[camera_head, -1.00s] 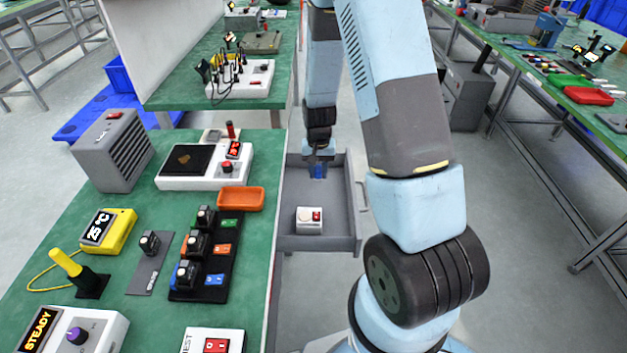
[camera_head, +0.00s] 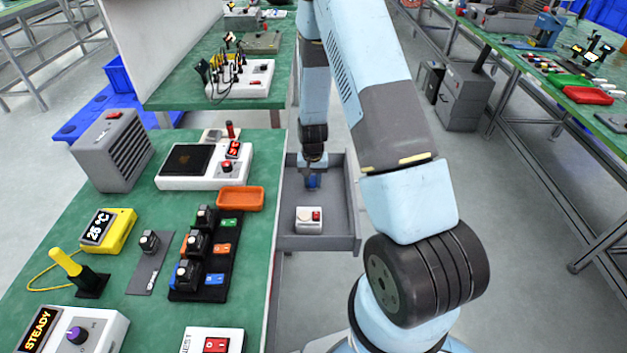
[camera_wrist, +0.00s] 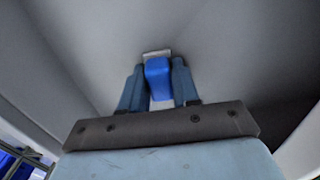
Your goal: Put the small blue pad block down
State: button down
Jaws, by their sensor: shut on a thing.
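The small blue pad block (camera_wrist: 158,78) is between the two fingers of my gripper (camera_wrist: 157,85) in the wrist view. A pale grey strip shows at its far end. In the head view my gripper (camera_head: 312,178) reaches down into the back of the open grey drawer (camera_head: 334,212), with the blue block (camera_head: 313,182) showing at its tip. My gripper is shut on the block. I cannot tell whether the block touches the drawer floor.
A small white box with a red switch (camera_head: 309,220) sits in the drawer, in front of my gripper. The green bench (camera_head: 255,250) stands left of the drawer, with an orange tray (camera_head: 240,197) near its edge. Drawer floor around the box is bare.

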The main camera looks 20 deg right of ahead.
jog(key=shift+s+f, duration=0.15)
jog(key=shift+f, duration=0.1)
jog(key=c, duration=0.9)
grip_release()
jog(key=shift+o, duration=0.4)
jog(key=shift+r, duration=0.55)
notch_tip(320, 180, up, 12)
notch_tip(320, 180, up, 14)
jog(key=t, duration=0.2)
send_over(312, 178)
jog(key=s, duration=0.4)
jog(key=s+r+n+t, duration=0.3)
jog(key=s+r, duration=1.8)
jog(key=s, duration=0.3)
jog(key=shift+s+d+r+n+t, duration=0.25)
jog(key=shift+r+n+t, duration=0.05)
